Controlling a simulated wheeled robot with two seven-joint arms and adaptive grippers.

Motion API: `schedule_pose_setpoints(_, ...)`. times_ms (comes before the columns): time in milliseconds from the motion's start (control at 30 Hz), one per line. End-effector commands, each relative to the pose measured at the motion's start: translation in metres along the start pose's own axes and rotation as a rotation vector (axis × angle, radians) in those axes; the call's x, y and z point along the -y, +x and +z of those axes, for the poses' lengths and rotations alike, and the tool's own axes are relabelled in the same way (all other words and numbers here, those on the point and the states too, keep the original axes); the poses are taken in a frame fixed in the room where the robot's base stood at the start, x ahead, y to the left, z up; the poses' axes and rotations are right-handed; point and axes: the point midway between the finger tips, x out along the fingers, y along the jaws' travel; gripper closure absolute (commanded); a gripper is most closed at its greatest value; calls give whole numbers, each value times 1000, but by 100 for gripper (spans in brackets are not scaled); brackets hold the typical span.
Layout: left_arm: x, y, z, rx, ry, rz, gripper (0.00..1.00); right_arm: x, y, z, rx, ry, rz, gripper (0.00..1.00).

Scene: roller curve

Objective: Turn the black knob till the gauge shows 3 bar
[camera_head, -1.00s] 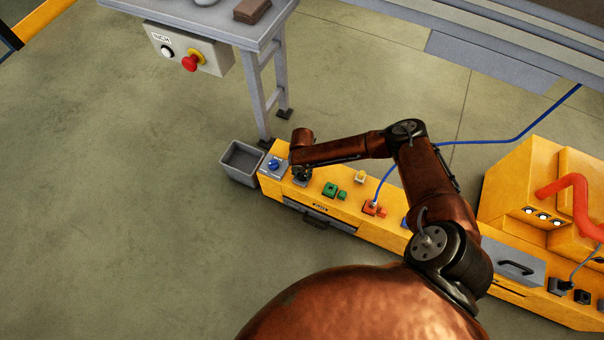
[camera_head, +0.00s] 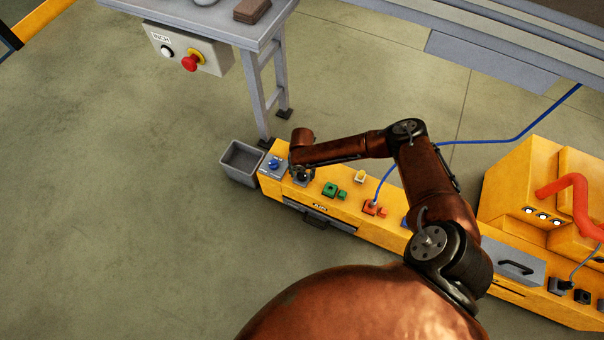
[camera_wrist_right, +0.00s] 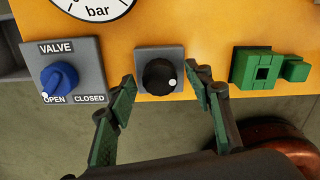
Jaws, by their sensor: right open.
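The black knob (camera_wrist_right: 160,76) sits on a grey square plate on the yellow panel in the right wrist view, with a white dot on its right side. My right gripper (camera_wrist_right: 163,85) is open, one finger on each side of the knob, apart from it as far as I can see. In the head view my right gripper (camera_head: 301,174) is at the yellow bench (camera_head: 340,207), and the knob is hidden under it. The gauge (camera_wrist_right: 95,5) is cut off at the top of the wrist view; only its lower edge and "bar" show, so the needle cannot be read. My left gripper is not in view.
A blue valve knob (camera_wrist_right: 59,77) on a grey plate marked OPEN and CLOSED is left of the black knob. A green block (camera_wrist_right: 252,69) is to its right. A grey bin (camera_head: 241,162) stands at the bench's left end. A blue hose (camera_head: 480,141) runs behind.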

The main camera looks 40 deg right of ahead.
Motion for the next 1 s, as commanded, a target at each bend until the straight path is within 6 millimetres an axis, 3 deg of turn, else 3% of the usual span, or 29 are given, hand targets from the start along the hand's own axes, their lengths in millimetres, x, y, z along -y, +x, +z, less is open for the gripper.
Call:
schedule_pose_setpoints(167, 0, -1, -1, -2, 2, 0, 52, -1, -22, 1, 1, 0, 3, 53)
schedule_pose_setpoints(600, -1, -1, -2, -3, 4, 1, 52, -1, -104, 1, 1, -1, 2, 53)
schedule_pose_setpoints(800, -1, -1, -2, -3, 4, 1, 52, 0, -118, 0, 0, 0, 0, 53)
schedule_pose_setpoints(1000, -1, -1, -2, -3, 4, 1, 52, 0, -119, 0, 0, 0, 0, 53)
